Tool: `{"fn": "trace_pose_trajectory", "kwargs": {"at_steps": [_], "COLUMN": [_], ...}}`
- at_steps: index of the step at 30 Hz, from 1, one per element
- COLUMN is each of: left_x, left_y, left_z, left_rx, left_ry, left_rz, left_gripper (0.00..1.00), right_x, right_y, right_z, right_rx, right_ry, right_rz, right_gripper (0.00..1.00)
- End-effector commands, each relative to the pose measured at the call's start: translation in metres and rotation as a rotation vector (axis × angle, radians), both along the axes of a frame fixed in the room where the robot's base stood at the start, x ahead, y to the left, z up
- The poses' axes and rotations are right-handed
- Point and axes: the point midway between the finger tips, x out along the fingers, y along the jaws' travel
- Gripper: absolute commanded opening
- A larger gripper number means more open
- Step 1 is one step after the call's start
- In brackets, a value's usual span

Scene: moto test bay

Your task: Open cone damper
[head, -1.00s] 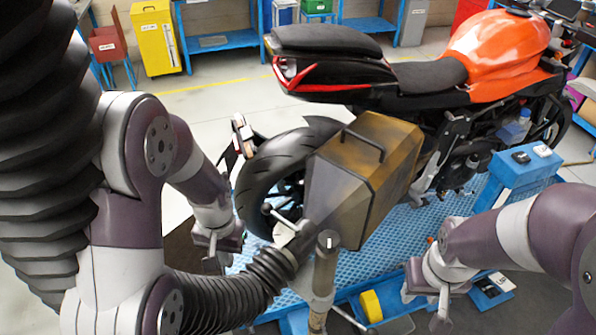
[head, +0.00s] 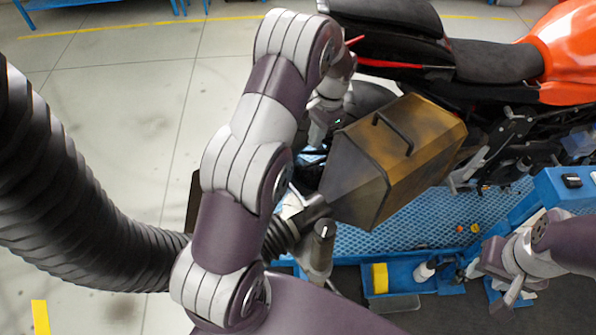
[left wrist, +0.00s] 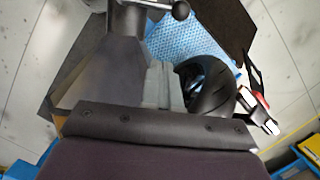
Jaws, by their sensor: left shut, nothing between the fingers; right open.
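In the left wrist view a dark ball-ended lever (left wrist: 180,11) shows at the top edge, beside the grey cone (left wrist: 105,65). My right gripper (head: 503,282) is open and empty at the lower right.
The rear tyre (left wrist: 208,88) is close beside my left fingers. The orange motorcycle (head: 570,50) stands on a blue lift (head: 420,215). A blue tray (head: 400,285) holds a yellow block.

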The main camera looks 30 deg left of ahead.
Motion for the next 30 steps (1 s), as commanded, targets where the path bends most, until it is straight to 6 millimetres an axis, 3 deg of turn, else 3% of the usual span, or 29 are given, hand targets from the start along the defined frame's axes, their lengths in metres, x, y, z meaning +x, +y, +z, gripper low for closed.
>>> {"fn": "trace_pose_trajectory", "kwargs": {"at_steps": [3, 7, 9, 14, 18, 30], "left_x": [-0.004, -0.01, -0.014, -0.021, -0.04, -0.053], "left_y": [0.002, 0.005, 0.007, 0.01, 0.019, 0.026], "left_z": [-0.029, -0.056, -0.055, -0.088, -0.094, -0.107], "left_rx": [0.0, 0.0, 0.0, -0.001, -0.001, 0.0], "left_ry": [0.0, 0.0, 0.006, 0.005, 0.004, -0.001], "left_rz": [0.001, 0.002, 0.002, 0.002, 0.004, 0.001], "left_gripper": [0.0, 0.0, 0.0, 0.0, 0.0, 0.0], "right_x": [0.0, 0.0, -0.001, 0.0, 0.0, 0.0], "right_y": [0.0, 0.0, 0.0, 0.0, 0.0, 0.0], "right_z": [-0.032, -0.054, -0.03, -0.014, 0.003, 0.009], "right_rx": [0.0, 0.0, 0.0, 0.0, 0.0, 0.0], "right_ry": [0.001, 0.001, 0.002, 0.0, 0.0, 0.001], "right_rz": [0.0, 0.0, 0.0, 0.0, 0.0, 0.0], "right_gripper": [0.4, 0.4, 0.4, 0.4, 0.4, 0.4]}}
